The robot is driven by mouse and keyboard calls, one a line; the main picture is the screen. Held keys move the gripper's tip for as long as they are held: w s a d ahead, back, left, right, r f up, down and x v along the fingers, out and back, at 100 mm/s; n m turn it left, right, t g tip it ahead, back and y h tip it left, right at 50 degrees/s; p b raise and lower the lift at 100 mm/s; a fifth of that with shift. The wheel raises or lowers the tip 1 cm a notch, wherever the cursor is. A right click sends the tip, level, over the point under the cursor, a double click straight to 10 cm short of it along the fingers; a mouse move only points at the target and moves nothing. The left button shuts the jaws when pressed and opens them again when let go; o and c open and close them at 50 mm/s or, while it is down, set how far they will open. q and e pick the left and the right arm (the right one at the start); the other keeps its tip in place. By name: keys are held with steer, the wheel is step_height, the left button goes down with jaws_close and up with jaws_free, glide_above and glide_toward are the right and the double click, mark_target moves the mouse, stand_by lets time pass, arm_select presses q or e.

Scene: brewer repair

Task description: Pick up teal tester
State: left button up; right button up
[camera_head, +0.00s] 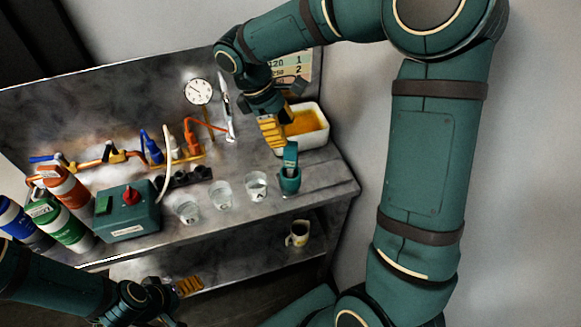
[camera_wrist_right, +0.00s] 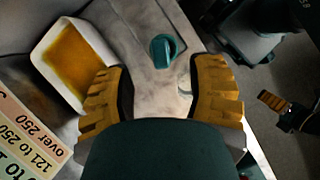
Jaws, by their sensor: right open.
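The teal tester (camera_head: 291,158) stands upright in a teal cup-shaped holder (camera_head: 290,183) near the right front of the metal bench. In the right wrist view the teal tester (camera_wrist_right: 164,46) shows from above, beyond the fingertips and between their lines; tester and holder are hard to tell apart there. My right gripper (camera_head: 271,132) is open and empty, with yellow fingers, above and slightly left of the tester. In the wrist view its fingers (camera_wrist_right: 160,92) are spread apart. My left gripper (camera_head: 188,287) is low at the lower left, away from the tester; its opening is unclear.
A white tray with amber liquid (camera_head: 325,125) sits behind the tester. Several clear cups, one being a glass (camera_head: 256,186), stand to its left. A teal box with a red knob (camera_head: 127,212) and bottles are farther left. A mug (camera_head: 298,233) is on the lower shelf.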

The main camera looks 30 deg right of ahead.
mark_target(290, 143)
steer(key=shift+b+x, duration=0.75)
steer(key=shift+x, duration=2.65)
steer(key=shift+s, duration=0.1)
steer(key=shift+r, duration=0.1)
jaws_close()
steer(key=shift+a, duration=0.1)
